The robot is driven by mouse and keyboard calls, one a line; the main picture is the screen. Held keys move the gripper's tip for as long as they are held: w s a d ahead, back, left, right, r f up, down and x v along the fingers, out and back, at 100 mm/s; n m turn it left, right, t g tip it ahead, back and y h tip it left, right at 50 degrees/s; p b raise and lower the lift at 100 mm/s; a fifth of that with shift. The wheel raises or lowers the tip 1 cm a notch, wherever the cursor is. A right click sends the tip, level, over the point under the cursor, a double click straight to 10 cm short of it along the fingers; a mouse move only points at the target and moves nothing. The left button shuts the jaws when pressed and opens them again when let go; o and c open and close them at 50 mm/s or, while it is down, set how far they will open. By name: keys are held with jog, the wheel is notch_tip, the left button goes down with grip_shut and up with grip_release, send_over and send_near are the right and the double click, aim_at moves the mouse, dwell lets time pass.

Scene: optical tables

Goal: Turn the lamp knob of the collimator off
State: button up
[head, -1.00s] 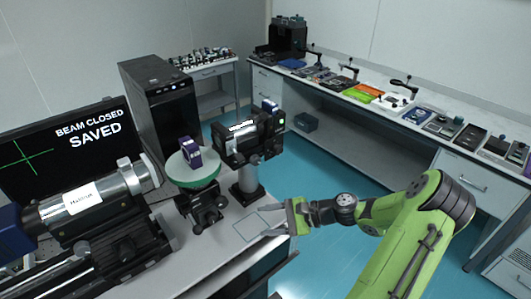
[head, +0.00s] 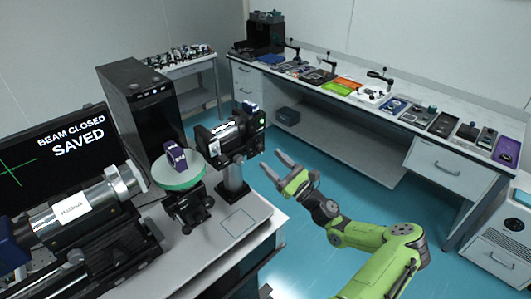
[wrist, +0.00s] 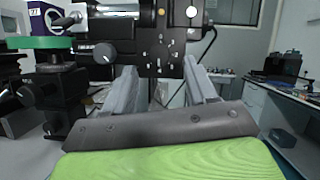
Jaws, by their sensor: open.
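A black instrument with a silver barrel and a pale label (head: 225,131) stands on a post at the bench's right end. I take it as the collimator, but cannot read its label. In the wrist view its dark rear panel (wrist: 150,45) fills the top, with a round black knob (wrist: 104,54) at the left and a pale round spot (wrist: 192,12) at the top. I cannot tell which part is the lamp knob. My gripper (head: 270,160) is open and empty, right of the instrument and apart from it. Its fingers (wrist: 160,82) point toward the panel.
A large silver tube (head: 85,205) and a monitor (head: 60,150) reading "BEAM CLOSED SAVED" are farther left. Blue floor (head: 305,235) lies open around my arm.

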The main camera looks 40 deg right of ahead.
aim_at(262, 151)
jog(key=x, duration=0.4)
jog(key=shift+s, duration=0.1)
jog(key=c, duration=1.1)
jog(key=shift+o, duration=0.2)
jog(key=shift+f, duration=0.1)
jog(key=shift+n, duration=0.3)
